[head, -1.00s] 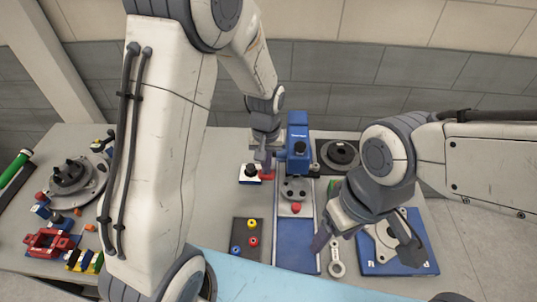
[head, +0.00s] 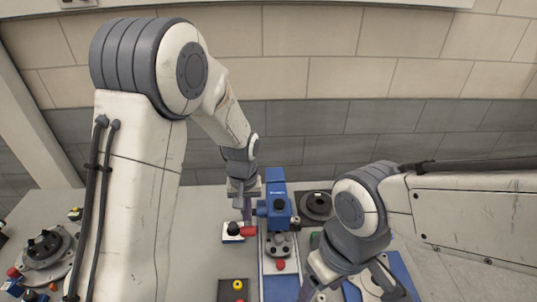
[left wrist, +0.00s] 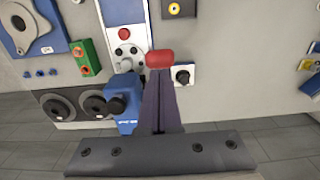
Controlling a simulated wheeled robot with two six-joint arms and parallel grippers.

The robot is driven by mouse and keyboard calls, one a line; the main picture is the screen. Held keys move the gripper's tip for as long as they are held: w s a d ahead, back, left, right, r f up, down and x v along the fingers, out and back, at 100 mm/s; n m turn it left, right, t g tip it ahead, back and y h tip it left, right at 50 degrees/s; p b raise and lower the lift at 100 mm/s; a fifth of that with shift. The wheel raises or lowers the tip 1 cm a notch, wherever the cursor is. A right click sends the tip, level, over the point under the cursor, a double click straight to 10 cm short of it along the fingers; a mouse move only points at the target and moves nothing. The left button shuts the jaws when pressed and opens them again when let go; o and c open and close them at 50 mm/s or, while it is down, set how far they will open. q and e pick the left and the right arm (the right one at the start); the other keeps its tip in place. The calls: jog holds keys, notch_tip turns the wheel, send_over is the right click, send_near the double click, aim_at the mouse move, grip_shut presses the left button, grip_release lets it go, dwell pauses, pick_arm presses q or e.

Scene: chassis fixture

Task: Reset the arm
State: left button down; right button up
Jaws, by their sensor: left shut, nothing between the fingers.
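My left gripper (head: 247,212) is shut and empty, behind the red handle (head: 248,231) beside the blue press (head: 277,207). In the left wrist view its two dark fingers (left wrist: 162,95) lie together, with the tips at the red handle (left wrist: 159,59); I cannot tell whether they touch it. The blue press also shows there (left wrist: 123,105), left of the fingers. My right gripper (head: 348,284) is open at the lower right of the head view, its fingers apart over the blue plate (head: 401,270). Its fingertips are partly cut off by the frame.
A white box with a black knob (head: 232,232) stands left of the press. A dark round part (head: 317,205) lies to its right. A grey round fixture (head: 45,250) stands at the far left. Bare table lies left of the white box.

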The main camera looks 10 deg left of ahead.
pick_arm(q)
jog(key=s+d+f+m+b, duration=0.1)
jog(key=s+d+m+b, duration=0.1)
jog(key=s+b, duration=0.3)
jog(key=s+d+f+m+b, duration=0.1)
jog(key=s+d+m+b, duration=0.2)
jog(key=s, duration=0.7)
jog(key=s+d+f+m+h+b, duration=0.1)
jog(key=s+d+m+b, duration=0.2)
jog(key=s+b, duration=0.4)
jog(key=shift+s+d+f+m+b, duration=0.15)
jog(key=shift+s+f+m+b, duration=0.25)
jog(key=shift+m, duration=0.5)
pick_arm(e)
notch_tip(320, 180, down, 16)
pick_arm(q)
jog(key=shift+w, duration=0.1)
